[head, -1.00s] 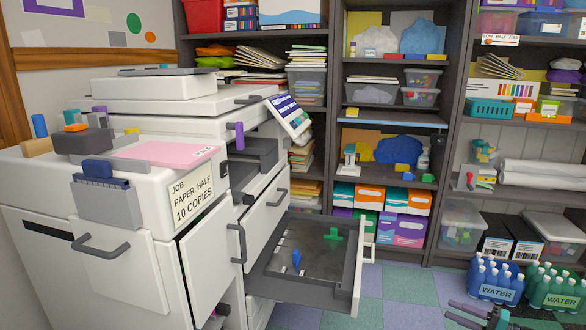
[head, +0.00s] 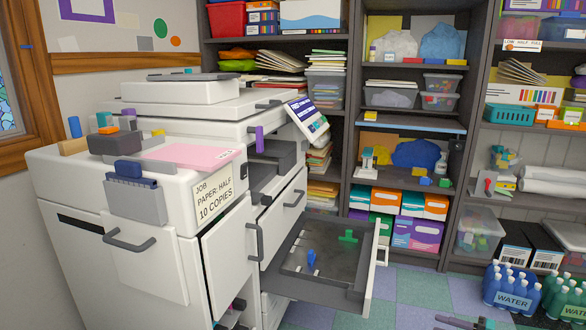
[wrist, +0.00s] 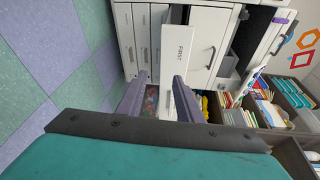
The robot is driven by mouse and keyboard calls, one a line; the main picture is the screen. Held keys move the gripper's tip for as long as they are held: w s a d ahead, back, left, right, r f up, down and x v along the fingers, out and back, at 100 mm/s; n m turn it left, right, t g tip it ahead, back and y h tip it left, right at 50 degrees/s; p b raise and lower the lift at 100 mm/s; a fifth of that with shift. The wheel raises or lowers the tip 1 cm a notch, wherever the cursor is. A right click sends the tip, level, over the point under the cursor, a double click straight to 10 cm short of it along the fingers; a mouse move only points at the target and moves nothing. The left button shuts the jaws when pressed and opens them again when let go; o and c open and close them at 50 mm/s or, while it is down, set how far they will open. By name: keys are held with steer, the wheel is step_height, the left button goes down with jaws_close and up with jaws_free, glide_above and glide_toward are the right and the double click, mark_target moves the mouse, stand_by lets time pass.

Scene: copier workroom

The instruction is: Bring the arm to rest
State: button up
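My gripper (head: 460,323) shows only in part at the bottom edge of the head view, right of the open drawer and apart from it. In the wrist view my gripper (wrist: 162,78) has its two fingers spread, with nothing held between them. The white copier (head: 70,185) stands at the left, with a sign reading "JOB PAPER: HALF 10 COPIES". Its paper drawer (head: 366,275) is pulled out, with a blue and a green guide inside.
Dark shelves (head: 345,130) with boxes, bins and paper line the back. Blue water bottles (head: 512,290) stand on the floor at the right, with more beside them. Tiled floor (head: 420,290) is clear between the drawer and the bottles.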

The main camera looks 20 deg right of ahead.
steer(key=w+a+f+n+g+y+p, duration=0.1)
steer(key=w+a+f+g+p, duration=0.15)
steer(key=a, duration=0.75)
steer(key=w+a+f+g+p, duration=0.2)
steer(key=w+a+g+p, duration=0.1)
steer(key=a, duration=0.6)
steer(key=s+a+f+n+g+h+p, duration=0.15)
steer(key=s+a+g+p, duration=0.25)
steer(key=a, duration=0.8)
steer(key=s+a+f+n+g+h+p, duration=0.1)
steer(key=s+a+f+n+g+p, duration=0.2)
steer(key=a, duration=0.9)
steer(key=s+a+r+n+g+h+p, duration=0.3)
steer(key=s+a+h+p, duration=0.1)
steer(key=s, duration=0.6)
steer(key=s+a+r+n+g+h+p, duration=0.3)
steer(key=s+a+h+p, duration=0.1)
steer(key=s+a+p, duration=0.3)
steer(key=s, duration=0.2)
steer(key=shift+s, duration=0.4)
